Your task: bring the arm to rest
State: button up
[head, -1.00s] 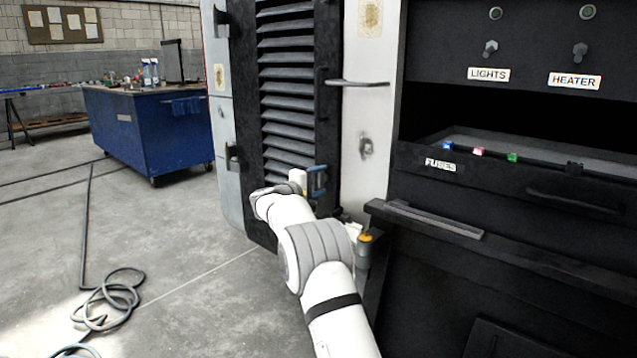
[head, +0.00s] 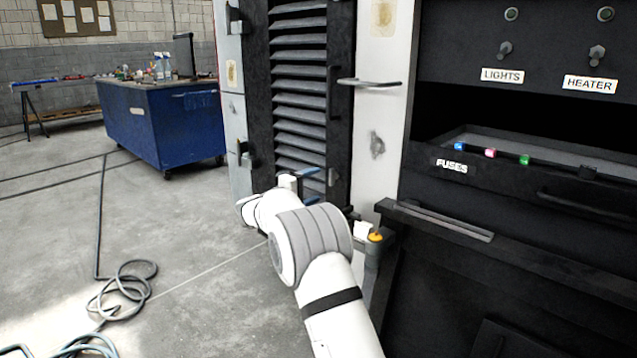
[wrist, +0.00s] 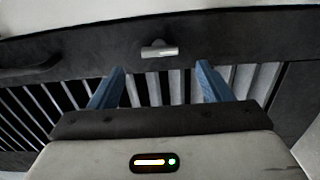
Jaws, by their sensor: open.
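My gripper (wrist: 160,88) shows in the wrist view with its two blue fingers apart and nothing between them. It points toward a dark slatted panel (wrist: 170,80) with a small light-coloured handle (wrist: 159,49) beyond the fingertips. In the head view my white arm reaches up from the bottom, and the gripper (head: 313,182) is small and partly hidden behind my wrist, in front of the louvred door (head: 300,75). I cannot tell the gap between fingers and panel.
To the right is a dark cabinet with a fuse drawer (head: 560,185) and a ledge (head: 440,222). A grab handle (head: 369,83) sticks out from the white post. A blue workbench (head: 165,130) stands back left.

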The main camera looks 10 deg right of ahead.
jog(key=s+d+r+m+g+y+p, duration=0.2)
jog(key=s+d+r+g+y+p, duration=0.1)
jog(key=s+r+p, duration=0.75)
jog(key=s+d+r+m+g+y+p, duration=0.1)
jog(key=s+d+r+g+y+p, duration=0.4)
jog(key=s, duration=0.9)
jog(key=s+a+r+m+y+p, duration=0.1)
jog(key=s+a+r+y+p, duration=0.1)
jog(key=s+p, duration=0.4)
jog(key=s+a+r+m+y+p, duration=0.1)
jog(key=s+a+r+p, duration=0.3)
jog(key=s, duration=0.8)
jog(key=s+a+r+m+y+p, duration=0.1)
jog(key=s+a+r+y+p, duration=0.2)
jog(key=s+p, duration=0.5)
jog(key=shift+s+a+m+y, duration=0.4)
jog(key=shift+s+a, duration=0.1)
jog(key=shift+a, duration=0.3)
jog(key=shift+c, duration=0.5)
